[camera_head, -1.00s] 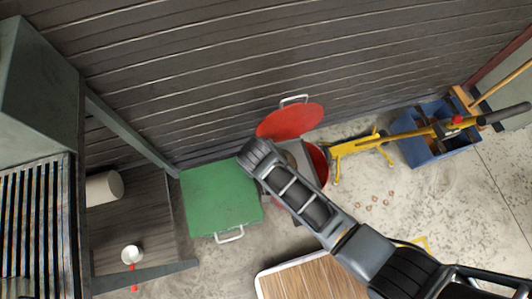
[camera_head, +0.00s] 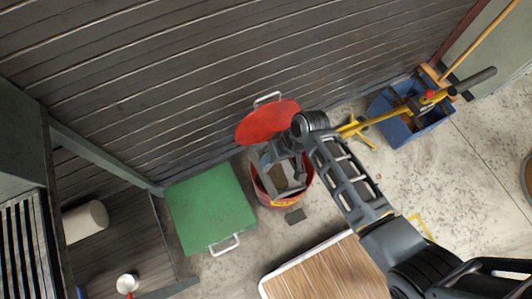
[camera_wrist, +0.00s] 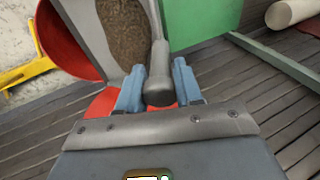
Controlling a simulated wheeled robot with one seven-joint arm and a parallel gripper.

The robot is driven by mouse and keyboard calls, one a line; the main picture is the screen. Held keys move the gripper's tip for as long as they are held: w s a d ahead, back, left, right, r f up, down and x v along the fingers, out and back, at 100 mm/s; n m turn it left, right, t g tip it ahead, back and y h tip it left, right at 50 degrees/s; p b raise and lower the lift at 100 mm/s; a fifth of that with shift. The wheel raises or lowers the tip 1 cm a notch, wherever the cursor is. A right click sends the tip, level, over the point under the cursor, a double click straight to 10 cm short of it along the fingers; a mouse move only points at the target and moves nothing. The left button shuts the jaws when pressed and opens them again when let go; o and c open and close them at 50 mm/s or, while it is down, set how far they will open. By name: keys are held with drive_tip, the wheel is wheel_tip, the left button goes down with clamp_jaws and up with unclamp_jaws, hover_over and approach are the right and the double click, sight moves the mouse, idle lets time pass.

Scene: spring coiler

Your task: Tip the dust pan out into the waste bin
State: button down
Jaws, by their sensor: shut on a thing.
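My gripper (camera_wrist: 158,84) is shut on the dark handle (camera_wrist: 158,62) of the dust pan (camera_wrist: 92,36). The pan is grey, and a brown heap of dust (camera_wrist: 125,28) shows in it in the wrist view. In the head view my gripper end is over the red waste bin (camera_head: 262,190), and the pan is at the bin's mouth, partly hidden by my arm. I cannot tell how far the pan is tilted. The bin's round red lid (camera_head: 266,123) stands open toward the wall. The bin also shows in the wrist view (camera_wrist: 62,42).
A green box (camera_head: 208,208) with a handle stands left of the bin. A yellow tool (camera_head: 358,130) and a blue crate (camera_head: 425,127) are to the right. The slatted wall (camera_head: 190,70) is close behind. A wood-topped board (camera_head: 330,275) is in front.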

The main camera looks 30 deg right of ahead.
drive_tip(key=d+f+y+b, duration=0.1)
drive_tip(key=d+y+b, duration=0.7)
drive_tip(key=d+b, duration=0.3)
drive_tip(key=shift+d+f+m, duration=0.25)
drive_tip(key=shift+d+m, duration=0.05)
drive_tip(key=shift+d, duration=0.7)
drive_tip(key=shift+r, duration=0.1)
idle(2.2)
wheel_tip(320, 180, up, 10)
drive_tip(key=p, duration=1)
drive_tip(key=shift+s, duration=0.1)
idle(0.4)
